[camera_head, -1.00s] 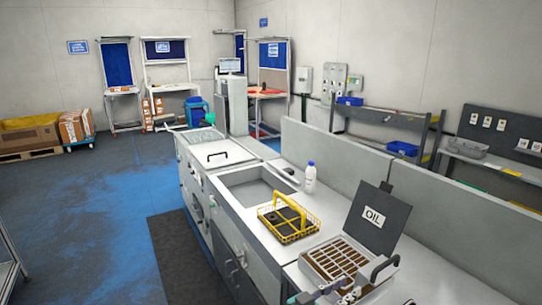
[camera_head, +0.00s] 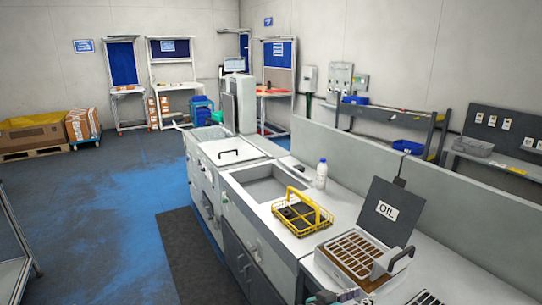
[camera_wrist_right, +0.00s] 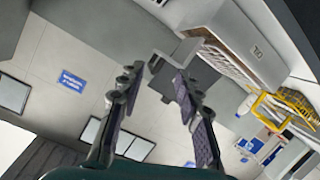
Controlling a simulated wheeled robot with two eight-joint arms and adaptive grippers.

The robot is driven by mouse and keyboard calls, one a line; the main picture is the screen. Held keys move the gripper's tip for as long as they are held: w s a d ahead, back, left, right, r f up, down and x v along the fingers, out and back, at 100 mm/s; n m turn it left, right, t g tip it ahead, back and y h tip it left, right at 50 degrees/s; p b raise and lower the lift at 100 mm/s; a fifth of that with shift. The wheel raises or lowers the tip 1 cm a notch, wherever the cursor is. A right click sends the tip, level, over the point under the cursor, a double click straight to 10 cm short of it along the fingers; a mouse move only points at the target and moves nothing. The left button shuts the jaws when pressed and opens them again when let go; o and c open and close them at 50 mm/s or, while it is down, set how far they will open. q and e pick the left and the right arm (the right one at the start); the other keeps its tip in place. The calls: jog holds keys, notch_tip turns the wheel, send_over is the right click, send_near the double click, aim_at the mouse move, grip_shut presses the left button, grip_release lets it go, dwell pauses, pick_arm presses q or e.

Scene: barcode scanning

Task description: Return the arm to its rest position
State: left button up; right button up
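My right gripper (camera_head: 340,297) shows only in part at the bottom edge of the head view, in front of the oil box. In the right wrist view its two fingers (camera_wrist_right: 157,76) are spread apart with nothing between them. The rest of the right arm is hidden below the frame. My left gripper is in neither view.
The oil box (camera_head: 352,262) with its raised dark lid stands on the counter (camera_head: 285,233). Behind it are a yellow wire basket (camera_head: 303,213) and a white bottle (camera_head: 321,174). A low grey partition (camera_head: 345,165) runs along the counter. Blue floor (camera_head: 115,215) on the left is clear.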

jog(key=s+a+f+n+y, duration=0.2)
jog(key=s+n+y, duration=0.1)
jog(key=s+y, duration=0.3)
jog(key=s+a+f+n+y, duration=0.2)
jog(key=s+n+y, duration=0.2)
jog(key=s, duration=0.5)
jog(key=y, duration=0.2)
jog(key=shift+a+f+g+y, duration=0.25)
jog(key=shift+g+y, duration=0.15)
